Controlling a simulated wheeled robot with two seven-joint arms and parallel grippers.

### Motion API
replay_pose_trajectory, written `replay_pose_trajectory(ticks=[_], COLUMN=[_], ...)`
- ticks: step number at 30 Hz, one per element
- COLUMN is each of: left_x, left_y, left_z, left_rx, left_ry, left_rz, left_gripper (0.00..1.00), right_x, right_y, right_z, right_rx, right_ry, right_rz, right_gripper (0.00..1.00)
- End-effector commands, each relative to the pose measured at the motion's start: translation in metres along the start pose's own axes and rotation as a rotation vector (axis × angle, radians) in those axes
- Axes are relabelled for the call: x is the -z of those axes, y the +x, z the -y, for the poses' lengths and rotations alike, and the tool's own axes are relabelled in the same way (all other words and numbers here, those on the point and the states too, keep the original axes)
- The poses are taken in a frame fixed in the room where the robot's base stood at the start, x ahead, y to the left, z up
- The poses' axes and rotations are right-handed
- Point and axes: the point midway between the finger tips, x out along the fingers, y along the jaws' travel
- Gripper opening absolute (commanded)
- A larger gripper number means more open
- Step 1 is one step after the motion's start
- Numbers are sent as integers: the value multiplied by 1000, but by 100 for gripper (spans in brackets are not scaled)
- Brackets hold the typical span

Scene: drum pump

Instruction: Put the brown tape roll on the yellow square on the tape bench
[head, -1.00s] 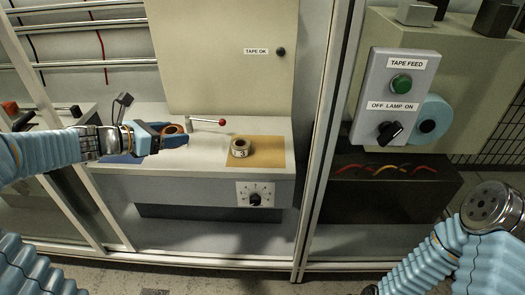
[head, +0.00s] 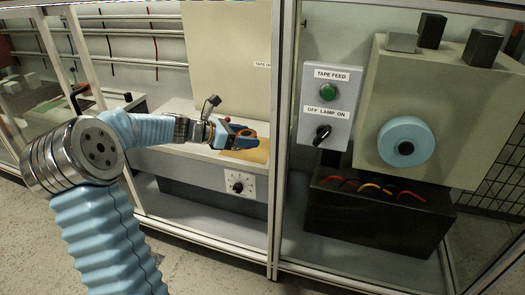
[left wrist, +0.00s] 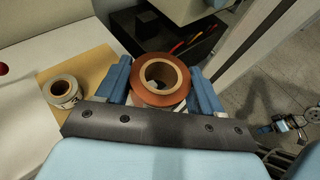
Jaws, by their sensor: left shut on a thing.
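My left gripper (head: 236,136) is shut on the brown tape roll (left wrist: 178,95). In the left wrist view the roll sits flat between the two blue fingers, its hole facing the camera. In the head view the gripper is over the tape bench (head: 185,118), at the yellow square (head: 258,153), and partly hides it. Whether the roll touches the bench I cannot tell. In the left wrist view a whitish tape roll (left wrist: 62,90) stands on the yellow square (left wrist: 88,64), left of the gripper. A small blue and dark part at that view's right looks like my right gripper (left wrist: 283,126); its jaws are unclear.
A frame post (head: 283,130) stands just right of the gripper. Beyond it are the tape feed switch box (head: 329,105), a light blue disc (head: 405,142) on a machine and a dark box (head: 380,220) with coloured cables. A dial (head: 237,184) is on the bench front.

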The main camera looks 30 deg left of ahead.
Motion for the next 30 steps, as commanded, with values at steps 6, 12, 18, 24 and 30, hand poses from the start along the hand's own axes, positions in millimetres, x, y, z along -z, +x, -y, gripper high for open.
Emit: replay_pose_trajectory(ticks=[6,12,18,24,30], left_x=[5,33,44,65,76], left_y=[56,95,111,123,128], left_z=[-39,-62,-71,-75,-74], left_rx=[4,2,0,1,0], left_ry=[-2,-3,0,-3,1], left_rz=[4,1,1,0,1], left_gripper=[31,31,31,31,31], right_x=[-1,-1,-2,-2,-1], right_y=[-8,-7,-8,-6,-6], right_z=[5,6,6,5,4], right_rx=[3,4,4,4,3], right_ry=[-3,-4,-4,-3,-2], right_rz=[3,4,4,4,3], right_gripper=[0,0,0,0,0])
